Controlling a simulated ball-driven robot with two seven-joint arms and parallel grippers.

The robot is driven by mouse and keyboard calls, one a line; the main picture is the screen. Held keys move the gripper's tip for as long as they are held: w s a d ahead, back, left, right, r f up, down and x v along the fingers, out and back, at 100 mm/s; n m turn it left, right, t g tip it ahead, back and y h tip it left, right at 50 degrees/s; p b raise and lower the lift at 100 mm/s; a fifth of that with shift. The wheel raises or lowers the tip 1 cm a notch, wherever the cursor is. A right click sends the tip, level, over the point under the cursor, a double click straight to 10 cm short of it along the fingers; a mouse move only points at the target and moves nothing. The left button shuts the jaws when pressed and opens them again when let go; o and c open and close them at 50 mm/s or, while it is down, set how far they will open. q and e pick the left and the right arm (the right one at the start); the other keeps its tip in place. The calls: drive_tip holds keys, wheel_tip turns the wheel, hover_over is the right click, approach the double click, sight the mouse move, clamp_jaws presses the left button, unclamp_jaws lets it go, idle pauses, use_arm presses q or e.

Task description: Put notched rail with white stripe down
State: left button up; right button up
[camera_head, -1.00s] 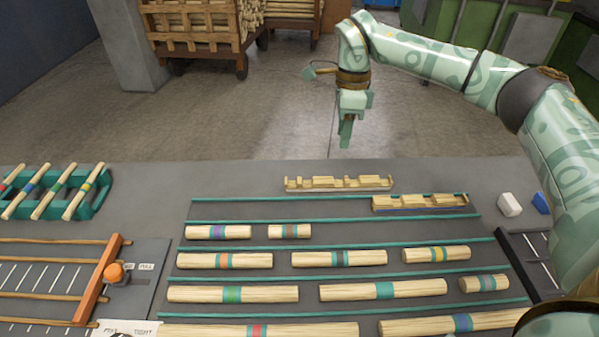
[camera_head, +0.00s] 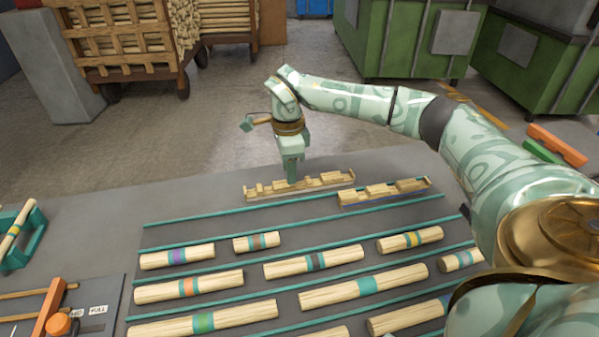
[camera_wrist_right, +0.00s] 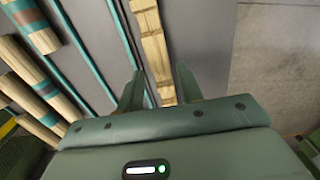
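A pale wooden notched rail (camera_head: 325,180) lies on the grey table behind the teal strips; a white stripe is not clearly visible on it. A second notched rail (camera_head: 410,187) with a blue stripe lies to its right, nearer the front. My right gripper (camera_head: 291,180) points down at the middle of the far rail. In the right wrist view the gripper (camera_wrist_right: 160,75) is open, with a finger on each side of the far rail (camera_wrist_right: 152,40) and a gap showing on both sides. My left gripper is out of view.
Several round wooden pieces with coloured bands, such as one with a purple band (camera_head: 158,259), lie in rows between teal strips (camera_head: 240,213). A teal rack (camera_head: 32,245) stands at the left. The table left of the far rail is clear.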

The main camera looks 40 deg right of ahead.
sight(300, 186)
wheel_tip(300, 186, down, 4)
drive_tip(key=shift+s+d+f+b, duration=0.1)
drive_tip(key=shift+f+b, duration=0.05)
drive_tip(key=shift+b, duration=0.6)
drive_tip(key=shift+r, duration=0.2)
clamp_jaws()
